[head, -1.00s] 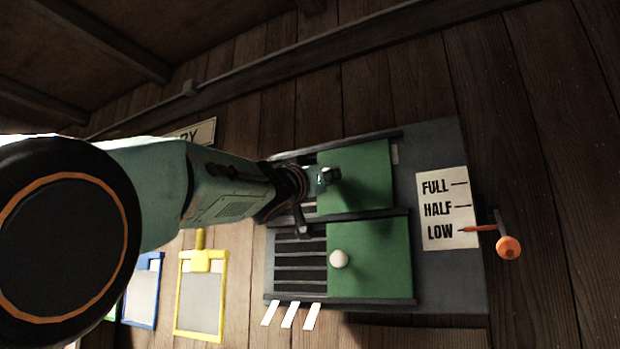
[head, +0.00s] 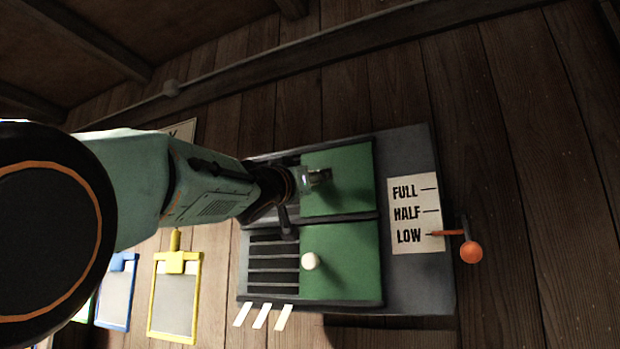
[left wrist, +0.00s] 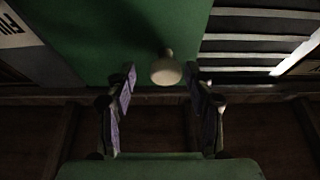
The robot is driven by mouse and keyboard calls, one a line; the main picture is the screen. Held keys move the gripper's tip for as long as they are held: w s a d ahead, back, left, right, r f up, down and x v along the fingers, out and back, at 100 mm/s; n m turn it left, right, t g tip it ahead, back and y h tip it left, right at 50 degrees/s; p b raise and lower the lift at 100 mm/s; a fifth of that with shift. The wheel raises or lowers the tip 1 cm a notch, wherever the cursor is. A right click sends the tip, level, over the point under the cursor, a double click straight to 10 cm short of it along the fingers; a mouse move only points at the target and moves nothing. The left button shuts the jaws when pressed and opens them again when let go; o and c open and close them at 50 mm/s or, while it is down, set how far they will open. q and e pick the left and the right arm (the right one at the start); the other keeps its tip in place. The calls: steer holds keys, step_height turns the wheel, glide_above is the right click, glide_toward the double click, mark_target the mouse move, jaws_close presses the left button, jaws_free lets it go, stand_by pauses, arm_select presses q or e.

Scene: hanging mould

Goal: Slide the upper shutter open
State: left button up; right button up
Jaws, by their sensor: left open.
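The green upper shutter (head: 345,180) is on the dark wall panel, at the right end of its track, about in line with the green lower shutter (head: 345,265). My left gripper (head: 322,178) is at the upper shutter's left part and hides its knob in the head view. In the left wrist view the pale knob (left wrist: 166,70) stands between the tips of my open left gripper (left wrist: 165,85), nearer the right finger. I cannot tell whether they touch. Dark slats (left wrist: 255,45) show beside the shutter. My right gripper is not in view.
The lower shutter has a white knob (head: 310,261), with slats (head: 273,262) bare to its left. A FULL/HALF/LOW sign (head: 415,213) and an orange-knobbed lever (head: 471,252), pointing at LOW, are to the right. Yellow (head: 176,295) and blue frames hang at lower left.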

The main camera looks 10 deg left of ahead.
arm_select(q)
steer(key=shift+w+a, duration=0.1)
steer(key=shift+a, duration=0.05)
steer(key=v, duration=0.7)
steer(key=shift+s+f, duration=0.15)
steer(key=shift+s, duration=0.15)
steer(key=shift+w, duration=0.1)
stand_by(0.5)
